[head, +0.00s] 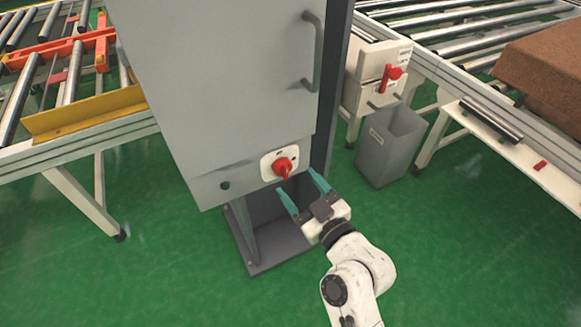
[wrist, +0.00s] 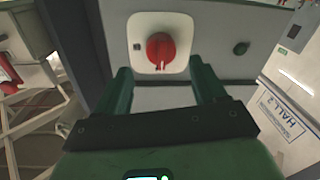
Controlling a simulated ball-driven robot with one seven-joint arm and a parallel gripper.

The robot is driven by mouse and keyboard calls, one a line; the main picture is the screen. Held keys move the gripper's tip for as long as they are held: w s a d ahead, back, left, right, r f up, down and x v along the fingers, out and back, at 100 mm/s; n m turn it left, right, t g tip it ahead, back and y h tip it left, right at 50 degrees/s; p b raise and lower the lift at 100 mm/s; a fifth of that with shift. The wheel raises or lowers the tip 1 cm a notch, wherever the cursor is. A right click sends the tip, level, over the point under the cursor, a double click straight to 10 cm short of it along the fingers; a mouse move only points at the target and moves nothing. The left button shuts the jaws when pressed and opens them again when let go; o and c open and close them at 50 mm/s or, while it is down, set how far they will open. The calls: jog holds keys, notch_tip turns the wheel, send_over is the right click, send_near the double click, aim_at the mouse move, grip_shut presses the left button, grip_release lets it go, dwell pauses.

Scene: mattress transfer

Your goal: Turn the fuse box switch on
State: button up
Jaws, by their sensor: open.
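The fuse box (head: 225,90) is a large grey cabinet in the middle of the head view. Its switch (head: 283,167) is a red rotary knob on a white plate, low on the front face. The knob also shows in the wrist view (wrist: 160,50), just beyond the fingers at the top centre. My gripper (head: 303,184) has green fingers and is open and empty. The fingertips are just below and to the right of the knob in the head view. In the wrist view the fingers (wrist: 161,80) point toward the knob, one on each side, and seem not to touch it.
A grey bin (head: 390,147) and a white box with a red switch (head: 390,76) stand to the right of the cabinet. Roller conveyors flank it, with a brown block (head: 545,65) on the right one. Green floor (head: 150,270) is clear in front.

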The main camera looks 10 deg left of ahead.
aim_at(288, 173)
jog(key=x, duration=0.4)
jog(key=shift+w+a+p, duration=0.25)
jog(key=shift+a+p, duration=0.1)
jog(key=shift+p, duration=0.05)
jog(key=shift+c, duration=0.5)
jog(key=c, duration=1)
jog(key=shift+o, duration=0.2)
